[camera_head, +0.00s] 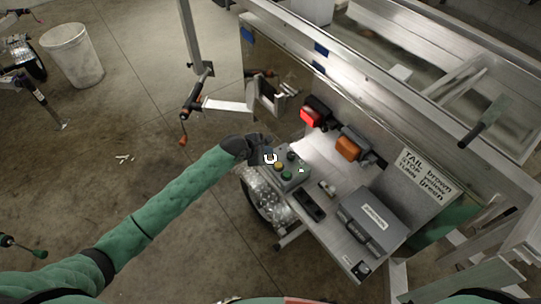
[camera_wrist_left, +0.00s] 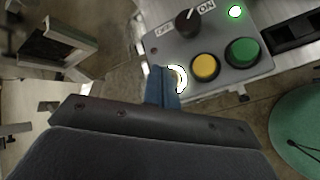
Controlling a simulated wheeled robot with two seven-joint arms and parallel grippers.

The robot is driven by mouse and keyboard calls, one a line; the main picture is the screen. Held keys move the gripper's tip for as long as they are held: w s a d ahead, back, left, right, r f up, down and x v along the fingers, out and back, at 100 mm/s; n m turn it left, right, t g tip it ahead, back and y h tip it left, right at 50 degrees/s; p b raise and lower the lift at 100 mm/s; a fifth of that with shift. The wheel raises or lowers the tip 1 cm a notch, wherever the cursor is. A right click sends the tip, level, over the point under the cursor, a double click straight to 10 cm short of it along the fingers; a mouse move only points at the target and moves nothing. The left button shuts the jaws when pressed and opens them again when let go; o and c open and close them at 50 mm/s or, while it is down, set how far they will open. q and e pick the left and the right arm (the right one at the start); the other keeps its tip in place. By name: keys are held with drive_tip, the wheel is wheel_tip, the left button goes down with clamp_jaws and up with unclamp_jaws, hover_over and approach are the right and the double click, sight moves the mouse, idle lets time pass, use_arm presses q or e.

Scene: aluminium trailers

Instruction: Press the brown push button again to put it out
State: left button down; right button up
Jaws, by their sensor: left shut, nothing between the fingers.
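The grey control box (camera_head: 296,182) sits at the left edge of the metal shelf. It also shows in the left wrist view (camera_wrist_left: 268,68), with a yellow button (camera_wrist_left: 205,67), a green button (camera_wrist_left: 242,51) and a dark knob (camera_wrist_left: 188,23) by an ON mark. The brown push button (camera_wrist_left: 179,79) is at the row's left end, mostly hidden behind my fingers; a bright white ring shows around it. My left gripper (camera_head: 264,156) is shut and empty, its blue fingertips (camera_wrist_left: 164,76) at that button. I cannot tell whether they touch it. My right gripper is not in view.
A glowing red lamp (camera_head: 311,118) and an orange lamp (camera_head: 347,149) are mounted behind the box. A grey case (camera_head: 372,221) stands on the shelf to the right. A trailer jack (camera_head: 193,97) stands at upper left.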

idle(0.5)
use_arm(q)
drive_tip(key=shift+f+p, duration=0.25)
drive_tip(key=shift+p, duration=0.1)
drive_tip(key=shift+f, duration=0.45)
idle(0.4)
drive_tip(key=shift+r+p, duration=0.8)
drive_tip(key=shift+p, duration=0.3)
